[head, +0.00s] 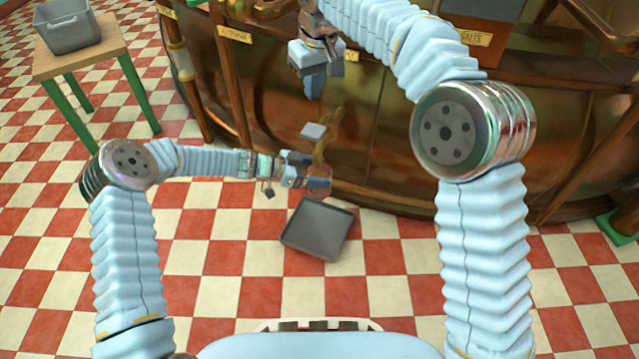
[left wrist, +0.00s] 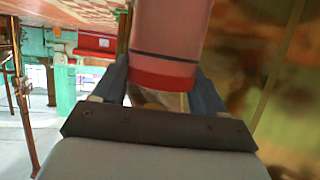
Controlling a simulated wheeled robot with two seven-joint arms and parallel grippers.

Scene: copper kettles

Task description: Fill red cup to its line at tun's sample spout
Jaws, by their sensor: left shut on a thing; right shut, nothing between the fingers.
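The red cup (left wrist: 170,35) is between my left gripper's blue fingers (left wrist: 160,92) in the left wrist view; it looks pink with a dark line around it and a deeper red band near the fingers. In the head view my left gripper (head: 308,182) is shut on the cup (head: 319,186), close below the brass sample spout (head: 322,148) on the copper tun (head: 390,140). The spout has a grey-blue handle (head: 313,131). I cannot see into the cup or tell its level. My right gripper (head: 315,85) is shut and empty, pointing down above the handle.
A grey square tray (head: 318,228) lies on the checkered floor below the spout. A wooden table (head: 85,58) with green legs and a grey bin (head: 68,28) stands at the upper left. Brass pipes line the tun's front.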

